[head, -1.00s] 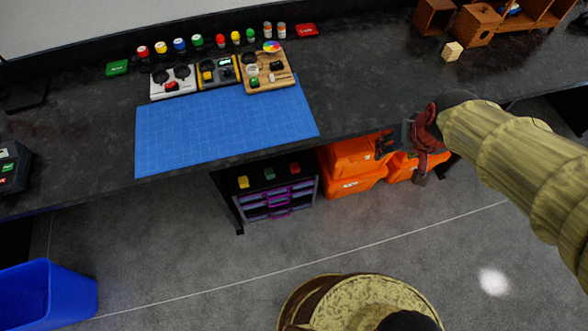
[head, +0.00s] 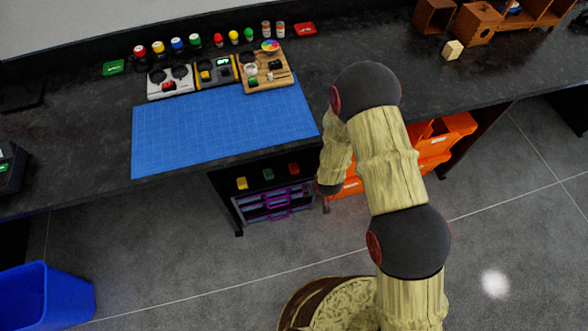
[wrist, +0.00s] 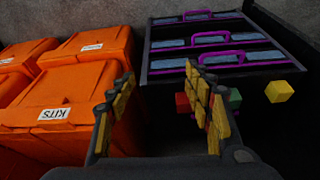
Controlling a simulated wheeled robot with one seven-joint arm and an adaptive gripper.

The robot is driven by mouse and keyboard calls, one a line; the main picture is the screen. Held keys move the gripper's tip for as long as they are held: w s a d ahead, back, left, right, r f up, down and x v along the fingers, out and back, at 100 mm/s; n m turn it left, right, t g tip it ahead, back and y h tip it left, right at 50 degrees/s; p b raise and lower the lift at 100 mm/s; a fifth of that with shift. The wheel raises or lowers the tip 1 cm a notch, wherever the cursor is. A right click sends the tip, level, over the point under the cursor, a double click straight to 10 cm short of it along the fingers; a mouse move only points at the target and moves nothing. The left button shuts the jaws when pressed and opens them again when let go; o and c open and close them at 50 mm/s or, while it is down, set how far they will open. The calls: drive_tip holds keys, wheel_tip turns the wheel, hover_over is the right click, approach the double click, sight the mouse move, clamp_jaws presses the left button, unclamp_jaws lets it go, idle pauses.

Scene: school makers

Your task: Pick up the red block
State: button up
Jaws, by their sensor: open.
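The red block (head: 294,169) sits at the right end of a row on top of the drawer unit, under the bench. In the upside-down wrist view, the red block (wrist: 182,103) shows between my fingers, close to the right finger and partly covered by it. My gripper (wrist: 162,77) is open and empty, with the block beyond it. In the head view my arm hides most of the gripper. A green block (head: 268,174) and a yellow block (head: 242,183) stand left of the red one; in the wrist view the green block (wrist: 235,98) is partly hidden by the right finger.
The dark drawer unit (wrist: 210,58) has purple handles. Orange bins (wrist: 66,108) labelled KITS stand close beside my left finger in the wrist view. The bench with its blue mat (head: 220,125) overhangs the blocks. A blue bin (head: 45,295) stands at lower left; floor between is clear.

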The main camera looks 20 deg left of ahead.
sight(294, 166)
drive_tip(key=w+a+f+t+y, duration=0.1)
drive_tip(key=w+a+f+t, duration=0.1)
drive_tip(key=w+a+f+t+y, duration=0.1)
drive_tip(key=a+t, duration=0.1)
drive_tip(key=a, duration=0.1)
drive_tip(key=w+a+f+t+y, duration=0.2)
drive_tip(key=shift+w+a+f+n, duration=0.2)
drive_tip(key=shift+w+f+n, duration=0.1)
drive_tip(key=shift+w+n, duration=0.1)
drive_tip(key=shift+a+r+t+y, duration=0.3)
drive_tip(key=shift+a+t+y, duration=0.2)
drive_tip(key=shift+t+y, duration=0.3)
drive_tip(key=shift+r+b+x, duration=0.2)
drive_tip(key=shift+b+x, duration=0.85)
drive_tip(key=shift+x, duration=0.85)
drive_tip(key=shift+r+b+x, duration=0.2)
drive_tip(key=shift+b+x, duration=0.85)
drive_tip(key=shift+x, duration=0.9)
drive_tip(key=shift+w, duration=0.1)
drive_tip(key=shift+c, duration=0.3)
drive_tip(key=c, duration=1.1)
drive_tip(key=shift+r, duration=0.1)
